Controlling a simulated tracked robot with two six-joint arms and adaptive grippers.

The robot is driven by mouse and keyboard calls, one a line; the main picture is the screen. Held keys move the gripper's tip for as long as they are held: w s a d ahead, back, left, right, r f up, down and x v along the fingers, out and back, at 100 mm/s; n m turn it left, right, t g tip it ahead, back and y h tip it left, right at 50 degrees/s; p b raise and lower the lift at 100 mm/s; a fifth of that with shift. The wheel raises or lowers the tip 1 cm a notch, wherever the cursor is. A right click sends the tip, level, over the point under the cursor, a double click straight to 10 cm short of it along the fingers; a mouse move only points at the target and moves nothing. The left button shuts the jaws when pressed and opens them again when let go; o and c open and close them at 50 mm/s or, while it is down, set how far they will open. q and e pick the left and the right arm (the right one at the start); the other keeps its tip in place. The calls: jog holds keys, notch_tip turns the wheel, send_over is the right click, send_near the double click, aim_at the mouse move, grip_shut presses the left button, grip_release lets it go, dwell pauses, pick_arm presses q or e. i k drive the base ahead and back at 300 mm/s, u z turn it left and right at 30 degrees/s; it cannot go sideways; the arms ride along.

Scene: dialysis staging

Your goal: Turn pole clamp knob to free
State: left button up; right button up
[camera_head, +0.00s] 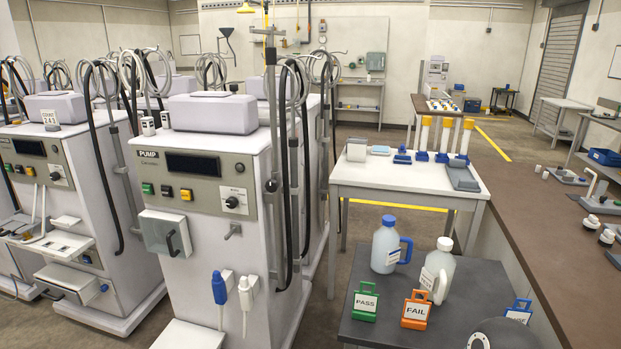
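A dialysis machine marked PUMP (225,215) stands at the centre left. A grey upright pole (271,120) runs up its right front side, with a crossbar at the top. A small dark fitting (271,186) sits on the pole about level with the control panel; it may be the clamp knob, but it is too small to tell its setting. A black dial (231,202) is on the machine's front panel, left of the pole. Neither of my grippers is in view.
Dark tubes (290,170) hang beside the pole on its right. A dark table (390,330) at front right holds two jugs, a PASS sign (364,302) and a FAIL sign (416,311). A white table (400,180) stands behind. Other machines stand left.

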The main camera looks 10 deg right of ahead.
aim_at(272, 185)
jog(key=u, duration=0.1)
jog(key=i, duration=1.25)
jog(key=u, duration=0.75)
